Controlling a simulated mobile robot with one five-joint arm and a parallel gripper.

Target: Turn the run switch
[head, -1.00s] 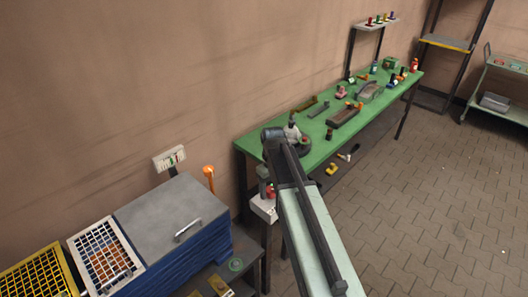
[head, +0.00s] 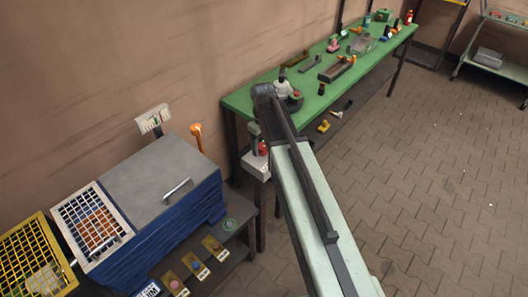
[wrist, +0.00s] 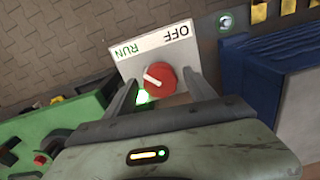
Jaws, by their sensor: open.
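The run switch is a red round knob (wrist: 162,79) with a white pointer line, on a pale plate (wrist: 183,53) marked OFF and RUN. Both words appear upside down in the wrist view. The pointer slants up and left, nearer the RUN side than OFF. A green light (wrist: 145,97) glows beside the knob. My gripper (wrist: 164,84) is open, with one finger on each side of the knob; I cannot tell if either touches it. In the head view the red knob (head: 263,148) sits on a white box (head: 257,168) on a post, partly hidden by my arm.
A green workbench (head: 300,72) with tools and parts stands behind. A blue chest (head: 165,235) with a grey lid and yellow and white grid crates (head: 85,222) are at left. Bare paving (head: 440,170) lies at right.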

